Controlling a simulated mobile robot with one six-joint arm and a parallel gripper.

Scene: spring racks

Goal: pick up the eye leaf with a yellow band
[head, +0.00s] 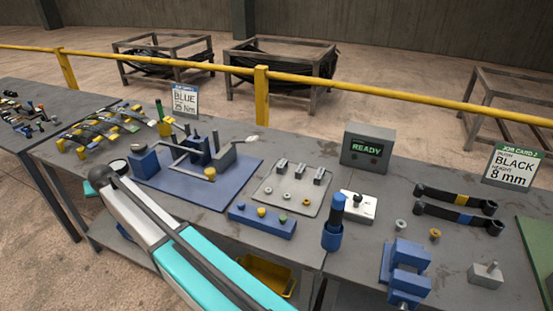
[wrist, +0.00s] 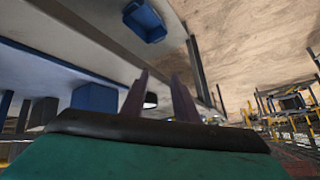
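The eye leaf with a yellow band (head: 461,199) is a dark strip with rolled eyes. It lies on the bench at the right in the head view, behind a similar dark leaf with a blue band (head: 463,218). My gripper (wrist: 157,78) shows in the wrist view with its two fingers apart and nothing seen held between them. In the head view my arm reaches up to the left, far from this leaf, and its fingers cannot be made out. The leaf is not recognisable in the wrist view.
A blue vise (head: 405,268), a blue cylinder tool (head: 332,230) and a grey block (head: 486,275) stand near the leaves. A job card (head: 512,167) reads BLACK, 8 mm. Several leaves with yellow parts (head: 100,128) lie at left. A yellow rail (head: 400,95) runs behind.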

